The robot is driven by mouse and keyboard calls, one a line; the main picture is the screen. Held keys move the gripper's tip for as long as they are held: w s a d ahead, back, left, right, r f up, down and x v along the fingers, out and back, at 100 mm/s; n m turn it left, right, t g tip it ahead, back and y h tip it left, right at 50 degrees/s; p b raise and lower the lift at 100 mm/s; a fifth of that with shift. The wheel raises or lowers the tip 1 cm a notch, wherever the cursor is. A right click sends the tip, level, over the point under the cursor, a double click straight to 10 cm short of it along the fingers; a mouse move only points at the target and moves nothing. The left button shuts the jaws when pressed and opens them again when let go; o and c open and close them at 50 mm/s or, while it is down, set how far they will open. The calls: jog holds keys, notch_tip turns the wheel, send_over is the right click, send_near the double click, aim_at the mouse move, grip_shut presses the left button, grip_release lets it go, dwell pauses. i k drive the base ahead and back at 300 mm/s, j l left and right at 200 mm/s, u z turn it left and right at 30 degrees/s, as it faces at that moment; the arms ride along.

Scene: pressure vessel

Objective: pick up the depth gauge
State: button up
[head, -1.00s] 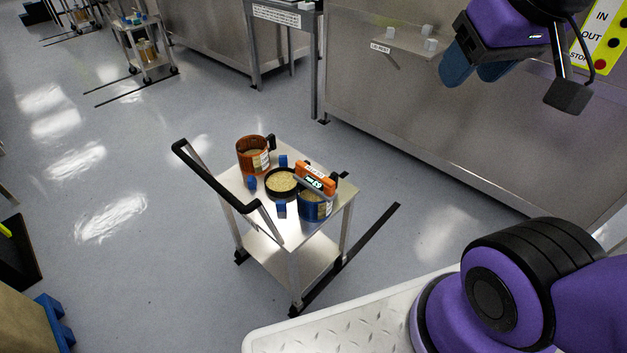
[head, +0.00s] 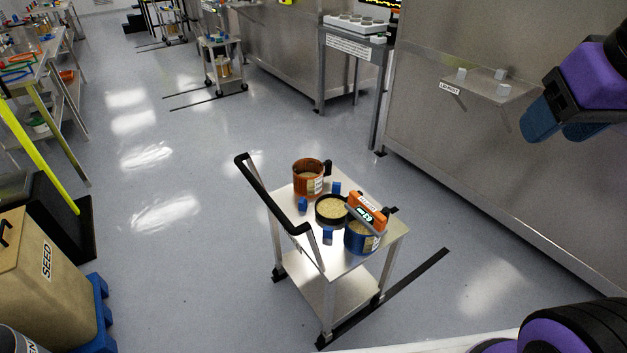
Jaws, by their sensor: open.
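The depth gauge (head: 367,208), orange with a small lit display and a grey bar, rests across the top of a blue container (head: 358,240) on a small steel cart (head: 381,228). My gripper (head: 563,128), with dark blue fingers, is at the upper right, well above and to the right of the cart. It is open with nothing visible in it; the gap between its fingers is mostly hidden from this angle.
An orange mug (head: 309,178) and a black-rimmed round pan (head: 331,210) of grains share the cart top. The cart has a black handle (head: 268,194). A steel vessel wall with a small shelf (head: 488,85) stands at right. A SEED bin (head: 40,265) stands at left. Floor around the cart is open.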

aim_at(366, 212)
jog(key=i+l, duration=0.1)
jog(key=l, duration=0.35)
jog(key=i+l+u, duration=0.2)
jog(key=l, duration=0.25)
jog(key=l+u, duration=0.2)
jog(key=l, duration=0.25)
jog(key=i+l+u, duration=0.2)
jog(key=l, duration=0.3)
jog(key=u, duration=0.95)
